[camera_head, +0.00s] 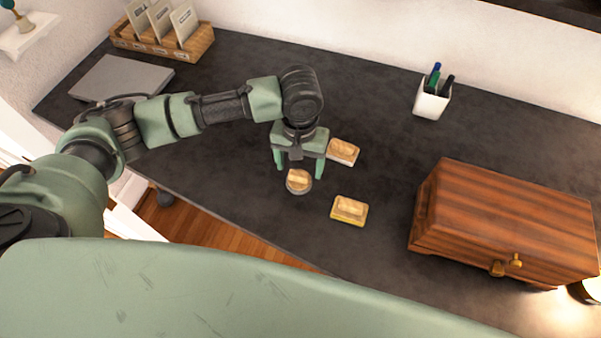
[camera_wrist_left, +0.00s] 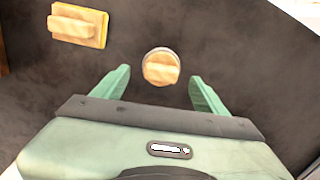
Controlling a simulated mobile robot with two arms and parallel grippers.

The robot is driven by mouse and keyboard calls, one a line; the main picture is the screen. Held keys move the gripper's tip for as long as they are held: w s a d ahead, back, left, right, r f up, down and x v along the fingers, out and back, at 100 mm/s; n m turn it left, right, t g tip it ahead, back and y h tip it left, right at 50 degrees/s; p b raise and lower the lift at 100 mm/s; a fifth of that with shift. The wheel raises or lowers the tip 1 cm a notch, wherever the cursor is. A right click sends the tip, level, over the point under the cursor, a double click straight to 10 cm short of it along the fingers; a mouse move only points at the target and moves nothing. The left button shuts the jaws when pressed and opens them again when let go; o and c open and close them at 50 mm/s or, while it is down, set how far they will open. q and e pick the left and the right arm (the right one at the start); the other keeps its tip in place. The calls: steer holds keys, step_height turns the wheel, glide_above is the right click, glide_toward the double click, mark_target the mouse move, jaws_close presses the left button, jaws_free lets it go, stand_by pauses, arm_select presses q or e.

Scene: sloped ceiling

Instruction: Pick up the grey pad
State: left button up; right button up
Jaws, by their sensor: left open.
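The grey pad (camera_head: 299,188) is a round block with a wooden handle on top and a dark grey rim, lying flat on the desk. In the left wrist view the grey pad (camera_wrist_left: 161,67) lies just beyond and between the two fingertips. My left gripper (camera_head: 299,170) is open and empty, its green fingers pointing down close to the pad. In the wrist view the left gripper (camera_wrist_left: 160,76) shows a clear gap between its fingers. I cannot tell its exact height above the desk. My right gripper is not in view.
A yellow rectangular pad (camera_head: 349,210) lies to the right, and a whitish-edged pad (camera_head: 343,152) lies behind the gripper. A wooden chest (camera_head: 505,220) stands right, a white pen cup (camera_head: 432,99) behind. A laptop (camera_head: 122,78) and a card box (camera_head: 165,42) are at left.

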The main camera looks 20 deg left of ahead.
mark_target(299, 175)
arm_select(q)
steer(key=shift+s+f, duration=0.15)
steer(key=shift+f, duration=0.3)
steer(key=f, duration=0.2)
steer(key=p, duration=0.1)
steer(key=shift+w+a+f, duration=0.25)
steer(key=shift+f, duration=0.15)
step_height(299, 175, down, 2)
steer(key=c, duration=1.5)
steer(key=shift+o, duration=0.2)
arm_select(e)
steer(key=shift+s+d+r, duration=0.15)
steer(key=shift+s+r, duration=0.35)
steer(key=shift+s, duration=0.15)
